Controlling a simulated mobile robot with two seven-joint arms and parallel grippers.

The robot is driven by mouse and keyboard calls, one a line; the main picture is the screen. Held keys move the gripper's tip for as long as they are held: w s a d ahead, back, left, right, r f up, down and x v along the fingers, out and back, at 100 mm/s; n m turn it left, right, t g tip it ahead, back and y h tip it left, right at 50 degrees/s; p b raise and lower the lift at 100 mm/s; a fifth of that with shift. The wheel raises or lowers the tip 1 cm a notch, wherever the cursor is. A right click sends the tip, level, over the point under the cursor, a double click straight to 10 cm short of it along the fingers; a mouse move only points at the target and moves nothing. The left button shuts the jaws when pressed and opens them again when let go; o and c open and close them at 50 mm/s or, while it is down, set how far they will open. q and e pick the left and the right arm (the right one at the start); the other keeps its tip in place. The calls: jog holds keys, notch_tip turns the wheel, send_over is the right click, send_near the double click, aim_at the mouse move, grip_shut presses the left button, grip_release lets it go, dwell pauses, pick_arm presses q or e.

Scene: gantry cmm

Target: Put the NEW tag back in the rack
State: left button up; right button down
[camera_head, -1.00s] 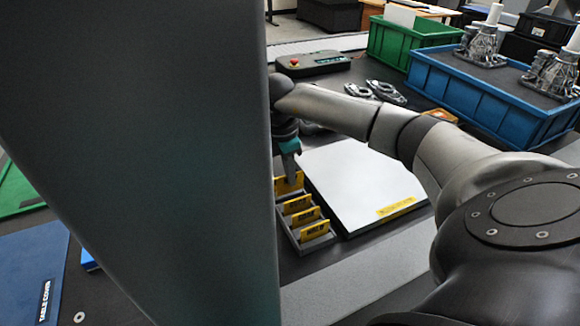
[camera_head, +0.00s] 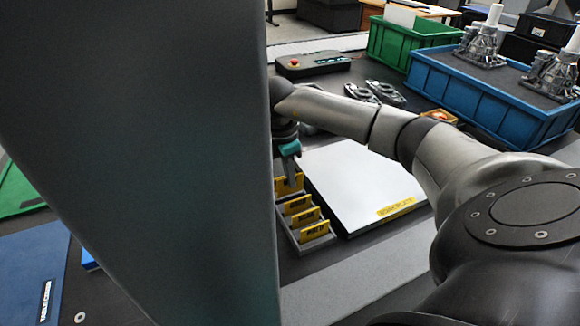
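The grey rack (camera_head: 318,243) stands on the dark surface just right of the big grey column. Several yellow tags stand in it, among them a front tag (camera_head: 314,231) and one behind it (camera_head: 300,217). My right gripper (camera_head: 291,180) points down at the rack's far end, at the rearmost yellow tag (camera_head: 284,187). Its fingertips meet or overlap that tag's top edge; whether they are closed on it is too small to tell. The print on the tags is too small to read, so I cannot tell which is NEW. My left gripper is out of view.
A white plate (camera_head: 362,185) with a yellow label lies right beside the rack. Behind are a control box (camera_head: 312,64), metal parts (camera_head: 375,92), a green crate (camera_head: 405,42) and a blue crate (camera_head: 490,100). A blue table cover (camera_head: 30,275) lies at left.

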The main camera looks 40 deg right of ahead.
aim_at(291, 194)
jog(key=shift+f, duration=0.55)
dwell(0.4)
jog(key=shift+f, duration=0.45)
jog(key=shift+f+b, duration=0.2)
jog(key=shift+b, duration=0.1)
jog(key=shift+f, duration=0.35)
dwell(0.4)
jog(key=c, duration=1)
grip_release()
jog(key=shift+o, duration=0.5)
jog(key=shift+o, duration=0.9)
